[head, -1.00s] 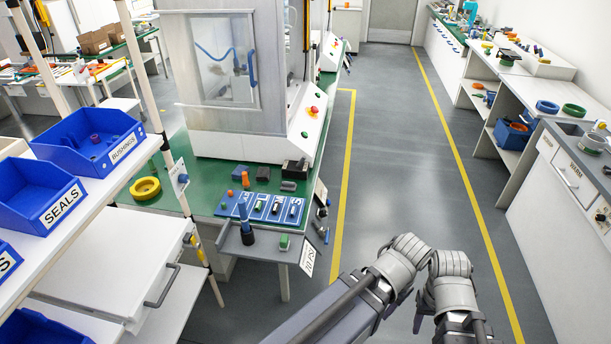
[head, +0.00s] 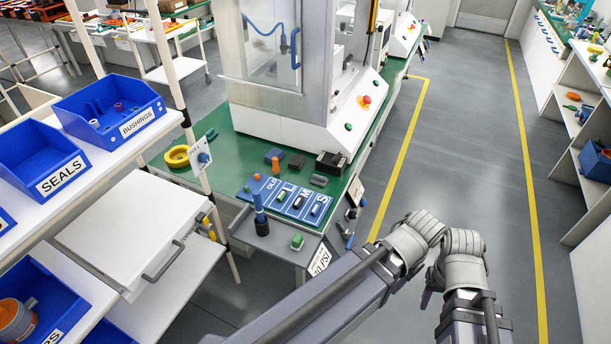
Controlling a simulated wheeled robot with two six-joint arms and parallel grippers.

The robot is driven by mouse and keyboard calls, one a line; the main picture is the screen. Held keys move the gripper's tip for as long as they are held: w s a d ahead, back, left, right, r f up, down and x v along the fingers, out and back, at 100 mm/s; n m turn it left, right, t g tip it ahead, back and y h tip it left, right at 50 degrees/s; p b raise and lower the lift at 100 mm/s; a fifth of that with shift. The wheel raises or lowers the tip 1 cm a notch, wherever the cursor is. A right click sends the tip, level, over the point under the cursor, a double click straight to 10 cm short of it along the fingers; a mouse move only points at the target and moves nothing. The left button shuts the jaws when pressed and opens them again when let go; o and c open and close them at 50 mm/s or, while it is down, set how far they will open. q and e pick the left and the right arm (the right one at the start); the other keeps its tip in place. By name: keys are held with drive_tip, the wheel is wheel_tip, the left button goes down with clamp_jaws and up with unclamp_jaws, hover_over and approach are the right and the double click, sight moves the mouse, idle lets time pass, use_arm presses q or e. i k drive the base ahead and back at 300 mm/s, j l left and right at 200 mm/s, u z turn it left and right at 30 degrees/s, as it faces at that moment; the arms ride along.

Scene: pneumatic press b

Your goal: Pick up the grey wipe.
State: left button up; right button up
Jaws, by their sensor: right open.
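The grey wipe cannot be told for certain. A small grey piece (head: 318,181) lies on the green bench top in front of the press, and a darker grey flat block (head: 297,161) lies just behind it. My right gripper (head: 428,284) is at the lower right over the floor, mostly hidden by its own arm. It is open and well apart from the bench items. My left gripper is not in view.
The press (head: 262,115) stands behind the bench items. A blue labelled board (head: 262,188) and a small grey shelf (head: 243,238) are at the bench front. Blue bins (head: 92,135) stand on the left rack. The floor aisle (head: 470,150) is clear.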

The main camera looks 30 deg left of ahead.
sight(321, 181)
drive_tip(key=i+u, duration=0.2)
drive_tip(key=u, duration=0.25)
drive_tip(key=i+l+u, duration=0.15)
drive_tip(key=u, duration=0.25)
drive_tip(key=i+l+u, duration=0.15)
drive_tip(key=u, duration=0.3)
drive_tip(key=i+l+u, duration=0.15)
drive_tip(key=u, duration=0.25)
drive_tip(key=i+l+u, duration=0.25)
drive_tip(key=u, duration=0.15)
drive_tip(key=i+l+u, duration=0.15)
drive_tip(key=l+u, duration=0.25)
drive_tip(key=j, duration=0.1)
